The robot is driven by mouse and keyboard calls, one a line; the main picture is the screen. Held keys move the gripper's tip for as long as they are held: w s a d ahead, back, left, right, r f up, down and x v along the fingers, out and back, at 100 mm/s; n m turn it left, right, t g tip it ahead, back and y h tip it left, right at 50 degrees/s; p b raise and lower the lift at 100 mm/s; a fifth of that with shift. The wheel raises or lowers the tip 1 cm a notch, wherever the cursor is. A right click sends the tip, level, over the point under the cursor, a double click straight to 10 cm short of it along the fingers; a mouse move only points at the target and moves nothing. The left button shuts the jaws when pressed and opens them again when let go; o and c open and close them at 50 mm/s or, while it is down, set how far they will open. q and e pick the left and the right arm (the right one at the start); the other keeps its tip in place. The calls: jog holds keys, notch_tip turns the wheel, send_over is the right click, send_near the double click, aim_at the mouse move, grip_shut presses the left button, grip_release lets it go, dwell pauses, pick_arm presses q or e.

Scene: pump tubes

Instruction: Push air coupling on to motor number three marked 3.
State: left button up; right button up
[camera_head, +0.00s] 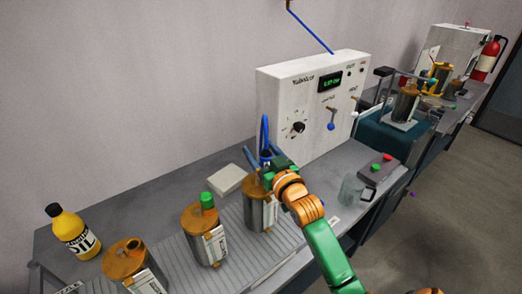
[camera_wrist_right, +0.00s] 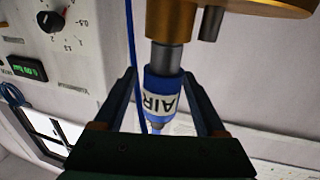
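The air coupling (camera_wrist_right: 164,98) is blue with a white AIR label. In the right wrist view it sits on a grey metal stub (camera_wrist_right: 167,57) under a brass motor top. My right gripper (camera_wrist_right: 158,73) has its fingers spread on either side of the coupling, with a clear gap at the left finger. In the head view my right gripper (camera_head: 261,160) is at the top of the rearmost of three motors (camera_head: 258,212), whose top it partly hides. The coupling (camera_head: 265,154) and its blue hose show there. No motor number is readable. My left gripper is not in view.
Two other motors stand nearer, one with a green cap (camera_head: 205,236), one with a bare brass top (camera_head: 128,260). A yellow oil bottle (camera_head: 72,232) is at left. A white control box (camera_head: 318,105) stands behind; a glass mug (camera_head: 350,190) is right.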

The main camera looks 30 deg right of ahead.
jog(key=s, duration=0.4)
jog(key=s+a+b, duration=0.1)
jog(key=s, duration=0.2)
jog(key=shift+s, duration=0.1)
dwell(0.9)
